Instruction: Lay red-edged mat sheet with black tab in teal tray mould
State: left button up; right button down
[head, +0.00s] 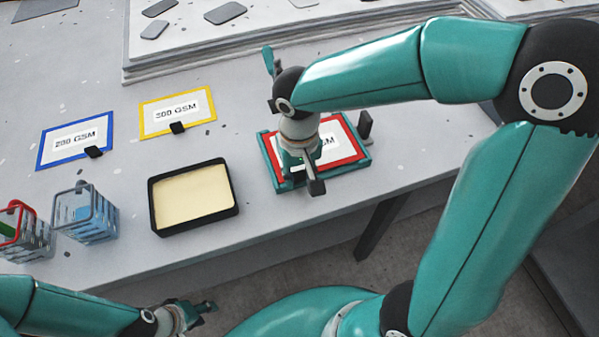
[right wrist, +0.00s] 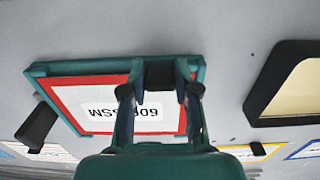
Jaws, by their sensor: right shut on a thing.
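The teal tray mould (head: 363,162) sits on the table, and its rim also shows in the right wrist view (right wrist: 90,66). The red-edged mat sheet (head: 345,148) lies over the tray, its edges within the rim as seen from above. I cannot tell if it touches the tray floor. In the right wrist view the sheet (right wrist: 80,93) shows its label upside down. Its black tab (right wrist: 160,76) is between the fingers of my right gripper (right wrist: 160,92), which is shut on it. In the head view my right arm hides part of the sheet. My left gripper (head: 203,308) is open and empty, low in front of the table.
A black tray with a cream inside (head: 195,197) stands left of the mould. Blue-edged (head: 75,140) and yellow-edged (head: 178,112) sheets lie behind it. Blue (head: 85,213) and red (head: 22,232) baskets stand at left. A dark upright block (head: 365,126) is at the mould's right side.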

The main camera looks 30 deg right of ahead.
jog(key=shift+s+f, duration=0.25)
jog(key=shift+f, duration=0.15)
jog(key=shift+s+f+b, duration=0.15)
jog(key=shift+f+b, duration=0.1)
jog(key=shift+b, duration=0.3)
jog(key=c, duration=1.2)
grip_release()
jog(key=shift+c, duration=0.2)
jog(key=o, duration=0.5)
jog(key=shift+w+f, duration=0.2)
jog(key=shift+w, duration=0.1)
jog(key=shift+r, duration=0.15)
jog(key=shift+r, duration=0.2)
